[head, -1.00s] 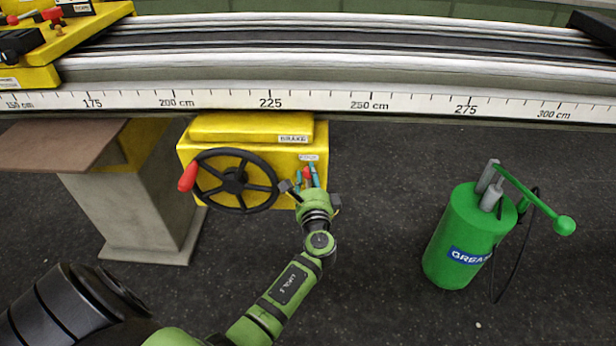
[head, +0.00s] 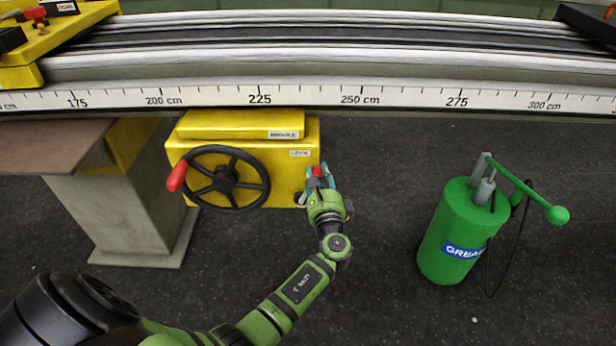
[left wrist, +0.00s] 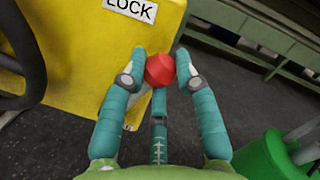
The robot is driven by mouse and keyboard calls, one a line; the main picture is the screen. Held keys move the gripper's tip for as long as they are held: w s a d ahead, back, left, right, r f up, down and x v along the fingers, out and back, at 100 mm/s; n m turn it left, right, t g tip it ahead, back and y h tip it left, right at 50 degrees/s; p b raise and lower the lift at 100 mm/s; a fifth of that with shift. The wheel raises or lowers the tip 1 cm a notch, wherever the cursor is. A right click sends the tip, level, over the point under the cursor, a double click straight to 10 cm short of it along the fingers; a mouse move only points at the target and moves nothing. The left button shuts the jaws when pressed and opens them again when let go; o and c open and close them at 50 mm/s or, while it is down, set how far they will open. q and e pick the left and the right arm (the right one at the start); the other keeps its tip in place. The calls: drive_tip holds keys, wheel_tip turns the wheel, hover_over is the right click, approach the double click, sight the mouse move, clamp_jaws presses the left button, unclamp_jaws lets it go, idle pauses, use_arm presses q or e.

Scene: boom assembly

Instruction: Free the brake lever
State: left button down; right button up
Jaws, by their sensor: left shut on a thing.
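The yellow brake box (head: 285,180) hangs under the long rail. Its top carries a label that shows as "BRAKE" in the earlier frame, and its front a "LOCK" label (left wrist: 130,9). A black handwheel (head: 222,188) with a red handle (head: 177,177) is on its front. My left gripper (head: 319,176) is shut on a red knob (left wrist: 160,70), held between its teal fingers at the box's right edge. My right gripper is out of view.
The long rail with a centimetre scale (head: 350,97) runs above the box. A grey pedestal (head: 140,205) stands left. A green grease pump (head: 452,232) with a hose stands right. Dark floor (head: 390,180) is clear between box and pump.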

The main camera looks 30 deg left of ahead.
use_arm(q)
drive_tip(key=w+d+f+m+t+b, duration=0.1)
drive_tip(key=w+d+f+m+b, duration=0.2)
drive_tip(key=m, duration=0.6)
drive_tip(key=shift+w+d+f+t+b, duration=0.25)
drive_tip(key=shift+d+f+b, duration=0.45)
drive_tip(key=shift+d+f, duration=0.7)
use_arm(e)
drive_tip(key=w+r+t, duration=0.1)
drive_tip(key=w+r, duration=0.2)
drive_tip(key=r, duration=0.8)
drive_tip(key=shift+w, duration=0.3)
use_arm(q)
drive_tip(key=shift+a+f, duration=0.3)
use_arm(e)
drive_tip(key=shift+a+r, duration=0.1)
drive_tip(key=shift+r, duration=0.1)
use_arm(q)
drive_tip(key=c, duration=0.8)
unclamp_jaws()
drive_tip(key=shift+c, duration=0.2)
drive_tip(key=shift+s+d+m+h, duration=0.1)
drive_tip(key=shift+d+m+h, duration=0.05)
drive_tip(key=shift+m+h, duration=0.2)
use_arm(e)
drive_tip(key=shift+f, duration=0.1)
